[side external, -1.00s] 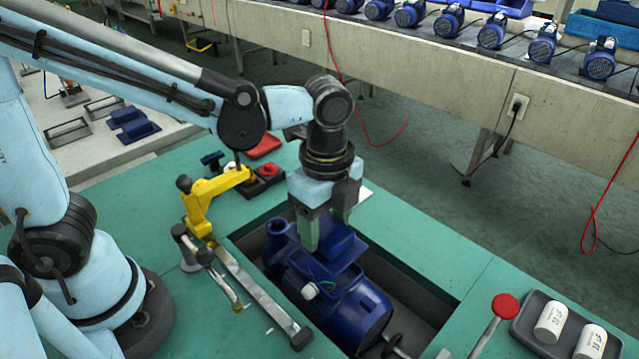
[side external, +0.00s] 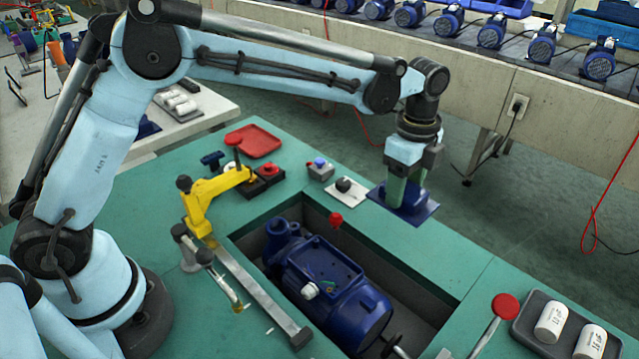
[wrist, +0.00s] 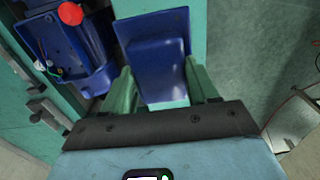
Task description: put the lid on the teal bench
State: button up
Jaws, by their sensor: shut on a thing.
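The blue lid (side external: 405,204) is at the far right edge of the teal bench (side external: 440,252), flat or nearly so; I cannot tell whether it touches the top. My gripper (side external: 408,194) is shut on the raised block of the lid, pointing down. In the wrist view the lid (wrist: 157,55) sits between the green fingers (wrist: 163,90). The blue pump (side external: 335,290) lies in the bench's recess, its terminal box open with wires showing inside.
A red-topped lever (side external: 336,219) rises by the recess. A switch plate (side external: 347,191), a small button box (side external: 320,169) and a red tray (side external: 254,141) are left of the lid. A yellow clamp (side external: 212,193) stands beside the recess. A grey tray (side external: 530,345) holds white cylinders.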

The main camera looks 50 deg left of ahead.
jog(key=shift+w+f, duration=0.1)
jog(key=shift+f, duration=3.25)
jog(key=shift+f, duration=0.15)
jog(key=o, duration=1.2)
jog(key=shift+c, duration=0.2)
jog(key=shift+r, duration=3)
jog(key=shift+r, duration=0.1)
